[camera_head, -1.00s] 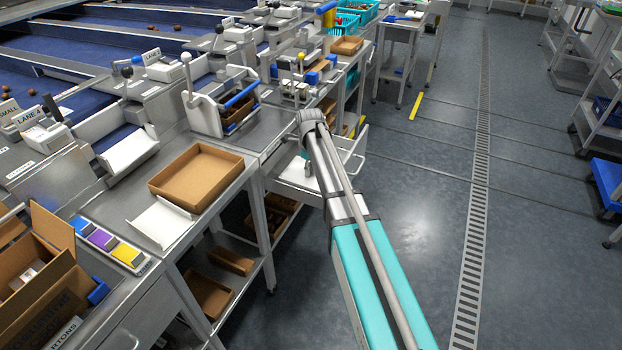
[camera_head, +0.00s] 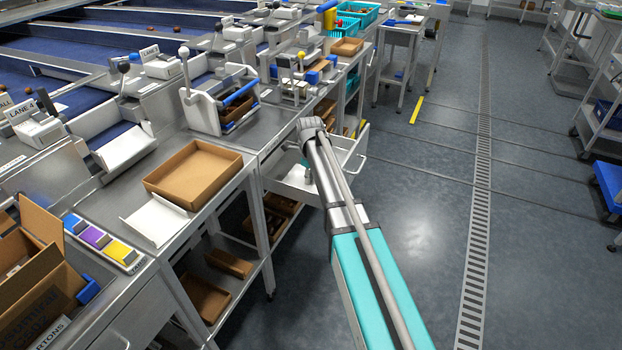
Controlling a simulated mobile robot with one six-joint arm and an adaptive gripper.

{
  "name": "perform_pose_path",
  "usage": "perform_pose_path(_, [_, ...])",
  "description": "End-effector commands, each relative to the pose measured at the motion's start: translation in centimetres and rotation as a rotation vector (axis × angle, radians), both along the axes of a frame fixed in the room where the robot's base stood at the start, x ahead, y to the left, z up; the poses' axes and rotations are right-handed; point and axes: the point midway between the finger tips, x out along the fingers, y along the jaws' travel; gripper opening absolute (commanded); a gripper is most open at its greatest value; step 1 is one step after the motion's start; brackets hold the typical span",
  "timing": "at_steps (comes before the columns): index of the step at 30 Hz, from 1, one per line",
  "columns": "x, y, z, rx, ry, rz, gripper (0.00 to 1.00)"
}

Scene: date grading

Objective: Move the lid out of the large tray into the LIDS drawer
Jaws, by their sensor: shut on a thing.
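The large brown tray (camera_head: 193,194) lies on the steel bench, and its visible floor is empty. A drawer (camera_head: 292,186) stands pulled out from the bench, right of the tray, with pale inner surfaces; I cannot read its label. My arm (camera_head: 335,182) reaches up from the bottom right, and its far joint is over this drawer. My gripper is hidden behind or below the arm, so I cannot see its fingers or what is between them. I cannot make out the lid; the arm covers part of the drawer.
A white open scoop-like piece (camera_head: 155,221) lies in front of the tray. A strip of blue, purple and yellow blocks (camera_head: 97,238) and an open carton (camera_head: 40,285) are at the lower left. A white device with a blue bar (camera_head: 203,110) stands behind.

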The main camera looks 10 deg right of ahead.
Motion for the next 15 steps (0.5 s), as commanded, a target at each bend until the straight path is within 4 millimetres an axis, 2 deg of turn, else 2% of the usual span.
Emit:
perform_pose_path(11, [0.0,-0.03,-0.39,0.0,0.0,0.0,0.01])
perform_pose_path(12, [0.0,-0.03,-0.25,0.0,0.0,0.0,0.43])
perform_pose_path(15, [0.0,-0.04,-0.23,0.0,0.0,0.0,0.62])
